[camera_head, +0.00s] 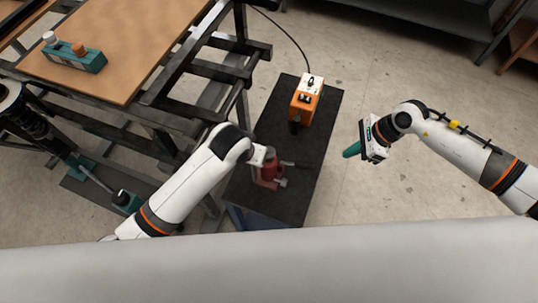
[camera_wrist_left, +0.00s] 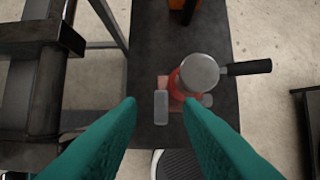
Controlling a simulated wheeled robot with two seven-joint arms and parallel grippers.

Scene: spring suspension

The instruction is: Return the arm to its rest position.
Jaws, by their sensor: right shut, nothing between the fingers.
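My right arm comes in from the right in the head view. Its gripper (camera_head: 352,149) has teal fingers pressed together, empty, over bare floor to the right of the black bench top. My left arm reaches from the lower left over the black bench top. Its fingers are hard to make out in the head view.
A red device with a grey round top and dark handle (camera_wrist_left: 200,72) stands on the black bench top (camera_head: 318,150), near my left gripper. An orange box (camera_head: 306,100) stands farther back. A wooden table (camera_head: 130,45) holds a teal block (camera_head: 75,58).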

